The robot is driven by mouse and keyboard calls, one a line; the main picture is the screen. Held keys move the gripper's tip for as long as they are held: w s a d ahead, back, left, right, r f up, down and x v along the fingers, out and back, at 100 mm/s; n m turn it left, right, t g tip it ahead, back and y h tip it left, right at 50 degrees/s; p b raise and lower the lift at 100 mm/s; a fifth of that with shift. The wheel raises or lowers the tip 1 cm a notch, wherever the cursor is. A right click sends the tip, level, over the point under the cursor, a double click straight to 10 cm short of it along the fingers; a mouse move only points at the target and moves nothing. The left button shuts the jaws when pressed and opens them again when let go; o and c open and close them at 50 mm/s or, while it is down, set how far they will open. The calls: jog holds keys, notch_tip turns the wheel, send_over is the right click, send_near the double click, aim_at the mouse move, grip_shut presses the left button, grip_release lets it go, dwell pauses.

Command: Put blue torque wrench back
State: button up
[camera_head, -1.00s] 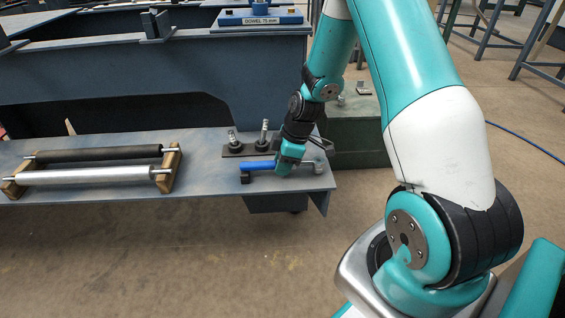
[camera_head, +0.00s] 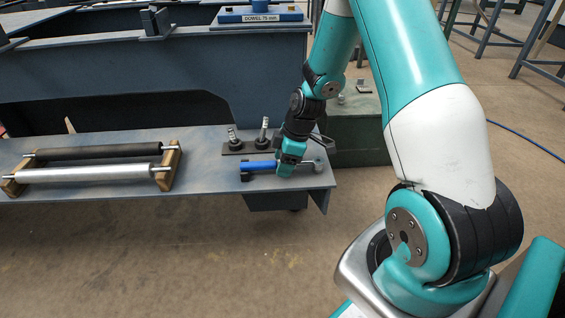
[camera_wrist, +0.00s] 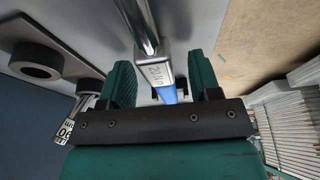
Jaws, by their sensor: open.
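The blue torque wrench (camera_head: 260,165) lies flat along the front of the bench near its right end. Its blue handle points left, at a small black support (camera_head: 246,176), and its silver head (camera_head: 318,164) points right. My gripper (camera_head: 287,170) is over the middle of the wrench. In the wrist view, the open jaws (camera_wrist: 161,78) stand on either side of the wrench, with gaps visible beside it. A labelled grey section (camera_wrist: 157,71) shows between the fingers, with the silver shaft (camera_wrist: 141,25) above it. Part of the blue handle is hidden behind the gripper.
A black holder (camera_head: 236,149) with two upright tools stands just behind the wrench, close to my gripper. A wooden rack (camera_head: 172,164) with a black roller and a silver roller sits further left. A blue dowel bin (camera_head: 261,17) is at the back.

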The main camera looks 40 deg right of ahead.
jog(key=p+v, duration=0.5)
jog(key=v, duration=1.1)
jog(key=shift+r, duration=0.35)
jog(key=shift+s, duration=0.1)
jog(key=s+a+r+m, duration=0.1)
jog(key=s+a+r, duration=0.25)
jog(key=a, duration=0.45)
jog(key=s+a+r+m, duration=0.1)
jog(key=s+a+r, duration=0.1)
jog(key=a+r, duration=0.5)
jog(key=s+a+r+m+g+y, duration=0.1)
jog(key=s+a+r+m+g, duration=0.15)
jog(key=s+a, duration=1.05)
notch_tip(320, 180, up, 31)
jog(key=d+p, duration=0.1)
jog(key=p, duration=3)
jog(key=shift+s, duration=0.3)
jog(key=shift+d+t, duration=0.1)
jog(key=shift+t, duration=0.15)
